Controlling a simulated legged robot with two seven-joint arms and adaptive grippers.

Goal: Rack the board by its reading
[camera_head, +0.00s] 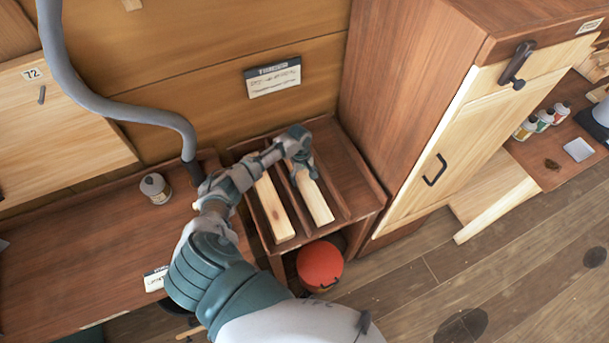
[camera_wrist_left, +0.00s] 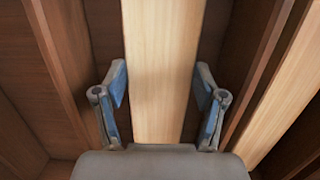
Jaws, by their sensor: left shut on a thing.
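A pale wooden board (camera_head: 316,199) lies in the middle slot of a dark wooden rack (camera_head: 349,178) with raised dividers. My left gripper (camera_head: 304,172) reaches down over the far part of this board and is shut on it. In the left wrist view the board (camera_wrist_left: 162,75) runs between the fingers (camera_wrist_left: 160,88). A second, similar board (camera_head: 273,208) lies in the slot to its left; a pale board also shows at the right of the wrist view (camera_wrist_left: 275,88). The right slot looks empty. My right gripper is not in view.
A lettered sign (camera_head: 273,77) hangs on the wall behind the rack; its small text is unreadable. A tall cabinet (camera_head: 420,150) closely bounds the rack's right. A red round thing (camera_head: 320,264) sits below. A small can (camera_head: 155,188) stands on the left bench (camera_head: 60,255).

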